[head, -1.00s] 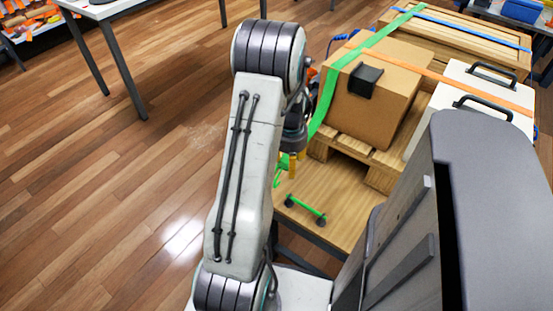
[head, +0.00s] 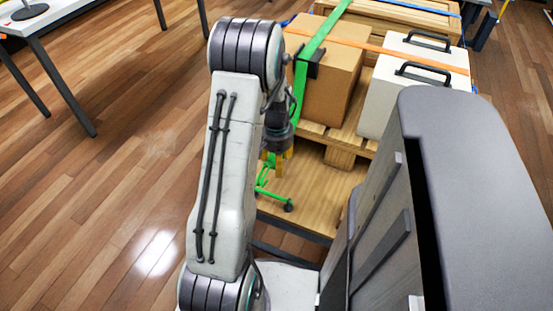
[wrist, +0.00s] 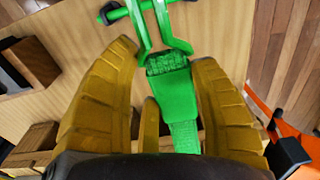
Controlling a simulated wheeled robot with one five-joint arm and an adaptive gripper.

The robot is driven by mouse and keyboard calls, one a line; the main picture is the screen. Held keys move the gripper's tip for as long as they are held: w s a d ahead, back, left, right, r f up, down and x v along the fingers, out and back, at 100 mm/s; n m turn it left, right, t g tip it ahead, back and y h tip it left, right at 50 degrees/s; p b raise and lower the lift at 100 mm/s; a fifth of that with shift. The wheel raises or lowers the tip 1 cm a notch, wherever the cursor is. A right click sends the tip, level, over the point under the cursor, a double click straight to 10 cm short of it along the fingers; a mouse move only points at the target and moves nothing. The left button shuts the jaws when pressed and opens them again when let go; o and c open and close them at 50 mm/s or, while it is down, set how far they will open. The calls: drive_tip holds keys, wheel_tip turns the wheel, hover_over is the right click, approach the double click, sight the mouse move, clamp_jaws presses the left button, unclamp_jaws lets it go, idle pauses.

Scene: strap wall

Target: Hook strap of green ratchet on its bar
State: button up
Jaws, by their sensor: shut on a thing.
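My gripper (head: 281,165) has yellow-brown fingers and is shut on the green ratchet strap (wrist: 178,105), which runs between the fingers in the wrist view. The strap's end carries a green two-pronged hook (wrist: 163,35). The green bar (wrist: 128,13) with a dark end knob lies at the top of the wrist view, and the prongs meet or overlap it. I cannot tell whether they are hooked around it. In the head view the bar (head: 272,197) stands low at the wooden deck's near edge, just below my gripper; my arm hides part of it. The strap continues over the cardboard box.
The cardboard box (head: 335,85) with a black corner piece and a white case (head: 392,100) stand on a pallet (head: 345,143). An orange strap (head: 375,46) crosses them. Bare deck (head: 315,190) lies right of the bar. Open wood floor (head: 110,190) is at the left.

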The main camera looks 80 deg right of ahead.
drive_tip(key=b, duration=0.7)
approach(280, 182)
drive_tip(key=shift+w+a+f, duration=0.1)
drive_tip(key=shift+a+f, duration=0.3)
drive_tip(key=shift+f, duration=0.55)
drive_tip(key=shift+w+a+f, duration=0.1)
drive_tip(key=shift+a+f, duration=0.3)
drive_tip(key=shift+f, duration=0.55)
drive_tip(key=shift+w+a+f, duration=0.1)
drive_tip(key=shift+a+f, duration=0.35)
drive_tip(key=shift+f, duration=0.5)
drive_tip(key=shift+f+b, duration=0.25)
drive_tip(key=shift+b, duration=0.1)
drive_tip(key=shift+a+f, duration=0.1)
drive_tip(key=shift+a, duration=0.25)
drive_tip(key=shift+d, duration=0.2)
drive_tip(key=shift+s+d, duration=0.2)
drive_tip(key=shift+d, duration=0.9)
drive_tip(key=shift+s+d, duration=0.15)
drive_tip(key=shift+d, duration=0.35)
drive_tip(key=o, duration=1.3)
